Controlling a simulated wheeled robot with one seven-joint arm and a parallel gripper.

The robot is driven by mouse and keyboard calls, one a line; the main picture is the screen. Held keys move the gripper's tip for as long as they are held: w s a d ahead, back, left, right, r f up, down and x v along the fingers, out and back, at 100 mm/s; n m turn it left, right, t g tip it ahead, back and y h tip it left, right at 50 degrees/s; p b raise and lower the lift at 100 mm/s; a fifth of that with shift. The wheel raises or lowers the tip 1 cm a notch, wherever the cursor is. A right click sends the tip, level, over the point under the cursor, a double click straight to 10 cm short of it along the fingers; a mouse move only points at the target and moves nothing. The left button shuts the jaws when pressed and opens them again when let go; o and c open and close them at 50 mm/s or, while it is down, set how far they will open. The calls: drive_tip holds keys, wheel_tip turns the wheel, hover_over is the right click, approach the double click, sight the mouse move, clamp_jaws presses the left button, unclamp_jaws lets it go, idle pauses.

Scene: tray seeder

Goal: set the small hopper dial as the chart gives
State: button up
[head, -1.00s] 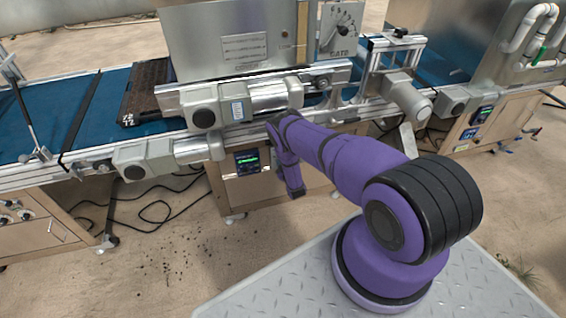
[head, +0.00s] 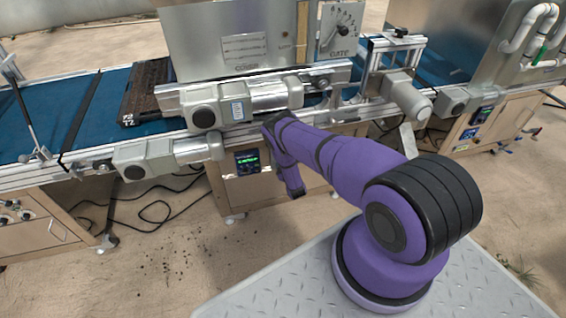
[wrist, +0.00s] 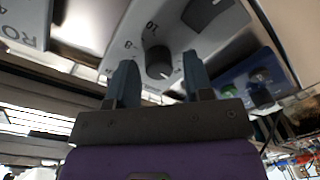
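In the wrist view a small dark round dial (wrist: 158,62) sits on a light plate with printed numbers, of which 10 and 8 can be read. My gripper (wrist: 160,78) is open, with one finger on each side of the dial in the picture; I cannot tell whether either finger touches it. The dial's exact setting is too blurred to read. In the head view a chart-like label (head: 245,48) is on the steel hopper (head: 190,45), its text too small to read. The small dial and my fingertips cannot be made out in the head view.
A gate scale plate (head: 340,28) with a pointer is right of the hopper. A dark tray (head: 143,95) lies on the blue belt (head: 45,125). Grey motors (head: 225,103) jut out at the front. In the wrist view a blue panel with a green button (wrist: 232,88) is right of the dial.

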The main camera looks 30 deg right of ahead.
drive_tip(key=shift+o, duration=0.3)
drive_tip(key=shift+r, duration=0.1)
drive_tip(key=v, duration=1)
drive_tip(key=shift+s, duration=0.35)
